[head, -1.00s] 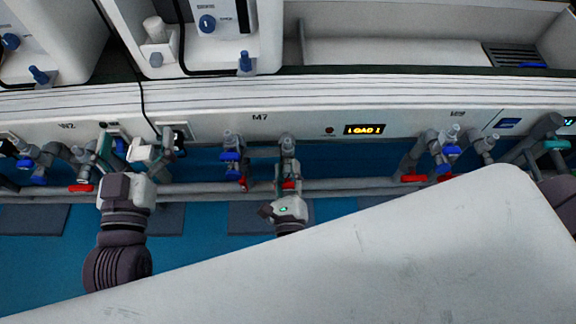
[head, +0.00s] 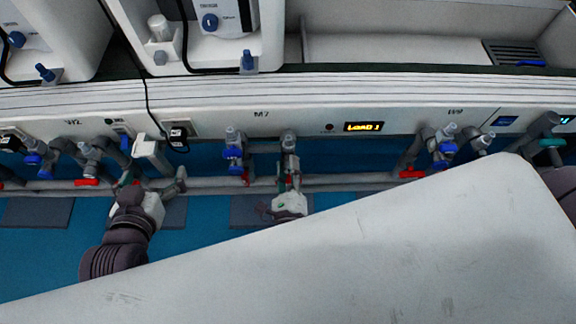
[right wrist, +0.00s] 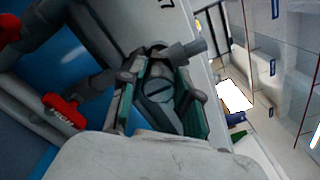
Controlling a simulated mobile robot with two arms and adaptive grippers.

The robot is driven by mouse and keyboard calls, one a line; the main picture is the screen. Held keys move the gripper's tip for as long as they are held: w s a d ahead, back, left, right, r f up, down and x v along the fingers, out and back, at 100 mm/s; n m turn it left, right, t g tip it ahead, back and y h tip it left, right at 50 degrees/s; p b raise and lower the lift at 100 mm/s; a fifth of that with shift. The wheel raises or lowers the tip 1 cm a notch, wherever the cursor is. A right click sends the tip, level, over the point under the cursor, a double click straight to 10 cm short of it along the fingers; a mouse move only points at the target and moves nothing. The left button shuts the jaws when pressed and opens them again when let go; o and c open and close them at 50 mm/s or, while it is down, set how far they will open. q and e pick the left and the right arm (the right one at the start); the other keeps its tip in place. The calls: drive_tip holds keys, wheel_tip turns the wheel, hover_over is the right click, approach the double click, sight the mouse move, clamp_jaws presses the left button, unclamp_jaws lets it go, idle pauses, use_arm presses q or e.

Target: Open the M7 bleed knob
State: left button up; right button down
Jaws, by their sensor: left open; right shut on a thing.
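The M7 label (head: 261,114) is on the white front panel. Below it are two grey fittings, one with a blue valve (head: 233,154). My right gripper (head: 290,162) is at the right-hand fitting (head: 289,140). In the right wrist view, my right gripper (right wrist: 162,95) has its green-padded fingers on either side of a grey round part with a slot (right wrist: 159,90), which looks like the bleed knob, and is shut on it. Its far side is hidden. My left gripper (head: 158,172) is open and empty, left of the M7 fittings, in front of the pipe.
A red handle (head: 411,174) sits on the pipe to the right, and another red handle (right wrist: 64,110) shows in the right wrist view. A lit yellow display (head: 364,127) is right of M7. A horizontal grey pipe (head: 340,182) runs below the panel.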

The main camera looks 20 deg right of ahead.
drive_tip(key=c, duration=0.8)
unclamp_jaws()
drive_tip(key=shift+s, duration=0.1)
drive_tip(key=v, duration=1.2)
